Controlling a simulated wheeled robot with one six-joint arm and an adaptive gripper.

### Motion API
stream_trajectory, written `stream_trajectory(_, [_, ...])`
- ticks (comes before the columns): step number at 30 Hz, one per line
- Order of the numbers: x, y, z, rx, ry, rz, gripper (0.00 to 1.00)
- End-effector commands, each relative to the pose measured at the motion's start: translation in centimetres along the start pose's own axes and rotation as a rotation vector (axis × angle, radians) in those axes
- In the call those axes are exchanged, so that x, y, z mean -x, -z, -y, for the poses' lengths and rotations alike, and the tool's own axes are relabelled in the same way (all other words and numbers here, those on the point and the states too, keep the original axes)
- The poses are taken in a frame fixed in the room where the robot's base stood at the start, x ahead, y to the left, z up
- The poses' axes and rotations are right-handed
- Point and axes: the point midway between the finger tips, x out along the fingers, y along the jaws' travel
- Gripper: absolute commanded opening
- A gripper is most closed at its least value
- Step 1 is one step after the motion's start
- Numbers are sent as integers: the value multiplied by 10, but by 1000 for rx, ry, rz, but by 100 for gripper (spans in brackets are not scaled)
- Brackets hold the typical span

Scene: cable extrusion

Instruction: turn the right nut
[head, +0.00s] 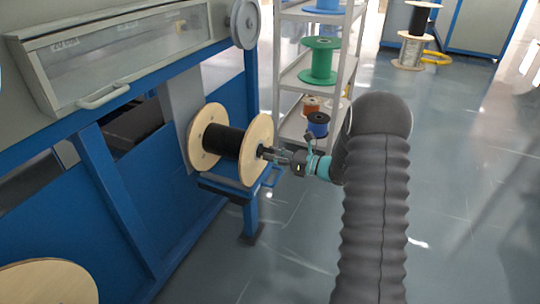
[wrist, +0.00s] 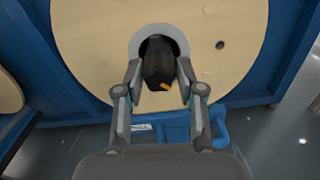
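The right nut (wrist: 159,62) is a dark, faceted piece with a yellow mark, at the hub of the spool's right flange. In the wrist view it lies between the fingertips of my gripper (wrist: 160,80), one on each side. The gaps are too small to tell whether the fingers press on it. In the head view my gripper (head: 272,154) reaches the spool's hub from the right. The spool (head: 229,141) has pale wooden flanges and a black winding. The nut is hard to make out in the head view.
The spool is mounted on a blue machine frame (head: 250,215). A blue part (wrist: 215,125) lies just below my fingers. Behind stands a shelf rack (head: 345,55) with green, orange and blue spools. Another wooden flange (head: 48,283) shows at lower left.

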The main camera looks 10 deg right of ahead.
Motion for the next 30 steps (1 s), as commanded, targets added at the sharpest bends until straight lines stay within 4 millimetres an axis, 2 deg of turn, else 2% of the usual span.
stream_trajectory(1, [0,0,0,0,0,0,18])
stream_trajectory(3, [0,0,0,0,0,0,0])
stream_trajectory(5, [0,0,0,0,0,0,0])
stream_trajectory(6, [-11,1,-8,0,-2,0,0])
stream_trajectory(17, [0,3,0,78,-3,0,0])
stream_trajectory(30, [5,2,4,442,7,0,0])
